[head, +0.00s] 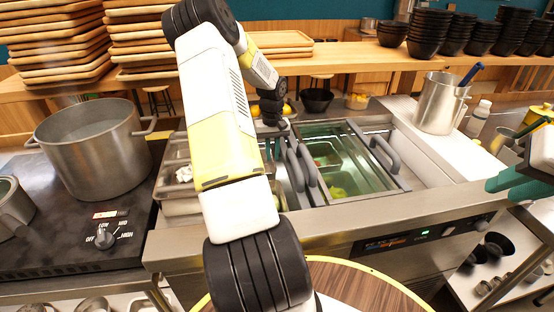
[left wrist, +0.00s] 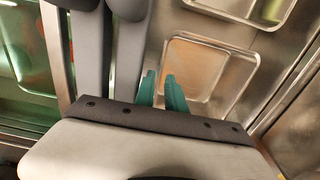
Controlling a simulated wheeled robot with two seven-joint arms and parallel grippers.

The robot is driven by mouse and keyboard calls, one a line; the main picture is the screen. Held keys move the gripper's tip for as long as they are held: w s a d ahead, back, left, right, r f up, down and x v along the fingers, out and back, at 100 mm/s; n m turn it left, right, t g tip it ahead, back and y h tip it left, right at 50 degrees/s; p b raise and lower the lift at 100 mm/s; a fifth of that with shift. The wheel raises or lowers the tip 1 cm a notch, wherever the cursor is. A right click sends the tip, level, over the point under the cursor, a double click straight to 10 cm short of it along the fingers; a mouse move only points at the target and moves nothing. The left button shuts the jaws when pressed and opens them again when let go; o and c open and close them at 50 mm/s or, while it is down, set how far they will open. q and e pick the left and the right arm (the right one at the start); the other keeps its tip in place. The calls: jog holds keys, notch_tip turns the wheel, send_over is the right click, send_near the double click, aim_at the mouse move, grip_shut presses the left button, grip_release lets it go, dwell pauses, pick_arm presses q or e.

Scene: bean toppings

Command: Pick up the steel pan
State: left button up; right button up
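An empty rectangular steel pan (left wrist: 203,62) sits in the counter well in the left wrist view, with part of a second steel pan (left wrist: 268,8) above it. In the head view, steel pans (head: 180,207) show at the counter's left side, partly behind my left arm. My left gripper (head: 272,148) has green fingers pointing down over the counter. In the left wrist view its fingers (left wrist: 160,82) are slightly apart with nothing between them, overlapping the empty pan's left edge. My right gripper (head: 512,177) is at the right edge, partly cut off; its opening is unclear.
A large steel pot (head: 92,150) stands on the stove at left. A steel container (head: 440,105) stands at back right. Stacked trays (head: 55,45) and black bowls (head: 430,30) fill the shelf.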

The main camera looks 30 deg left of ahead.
aim_at(273, 162)
pick_arm(q)
jog(key=f, duration=0.4)
jog(key=shift+w+a+f, duration=0.1)
jog(key=shift+w+a, duration=0.05)
jog(key=shift+w, duration=0.1)
grip_shut()
dwell(1.0)
dwell(0.4)
notch_tip(273, 162, up, 18)
dwell(0.5)
notch_tip(273, 162, up, 3)
jog(key=shift+r, duration=0.2)
dwell(0.3)
dwell(0.4)
